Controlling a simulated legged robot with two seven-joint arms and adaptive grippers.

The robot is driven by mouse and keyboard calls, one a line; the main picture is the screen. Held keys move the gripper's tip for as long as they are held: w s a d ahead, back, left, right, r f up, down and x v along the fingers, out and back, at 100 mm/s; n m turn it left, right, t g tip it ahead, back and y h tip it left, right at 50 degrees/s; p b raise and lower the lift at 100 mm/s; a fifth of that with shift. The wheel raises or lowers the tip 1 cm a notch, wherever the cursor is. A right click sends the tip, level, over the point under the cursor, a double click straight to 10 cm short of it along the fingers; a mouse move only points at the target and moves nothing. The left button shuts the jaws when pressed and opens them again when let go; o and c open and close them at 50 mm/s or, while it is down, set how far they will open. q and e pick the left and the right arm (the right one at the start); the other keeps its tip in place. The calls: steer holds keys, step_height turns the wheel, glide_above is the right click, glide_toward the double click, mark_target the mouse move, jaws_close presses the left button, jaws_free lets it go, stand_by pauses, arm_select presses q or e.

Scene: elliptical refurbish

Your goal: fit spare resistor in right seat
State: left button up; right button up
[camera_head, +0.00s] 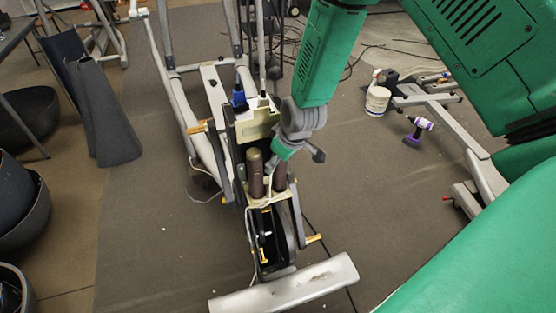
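Two brown cylinders stand side by side on the opened elliptical machine, which is seen in the head view. The left cylinder (256,175) is upright and mostly clear. The right cylinder (280,182) is upright just below my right gripper (287,160), which partly hides its top. That gripper points down from the green forearm. I cannot tell whether its fingers touch or hold the right cylinder, and its fingertips are too small to read. The seats under both cylinders are hidden. My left gripper is not in view.
A beige box (256,125) with a blue plug (238,97) sits behind the cylinders. A dark flywheel (279,228) and white front foot (285,286) are nearer. A purple-and-white drill (419,130) lies at right. Black bins (30,110) stand left. The floor right of the machine is mostly clear.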

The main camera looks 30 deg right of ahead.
steer(key=v, duration=1.1)
steer(key=shift+r, duration=0.3)
steer(key=s+a+f+m+g, duration=0.1)
steer(key=s+f, duration=0.9)
steer(key=s, duration=0.3)
steer(key=s+a+f+m+g, duration=0.2)
steer(key=s+f, duration=0.7)
steer(key=s, duration=0.4)
steer(key=shift+a+f+g, duration=0.3)
steer(key=shift+a+f, duration=0.05)
steer(key=shift+f, duration=0.05)
steer(key=shift+w, duration=0.1)
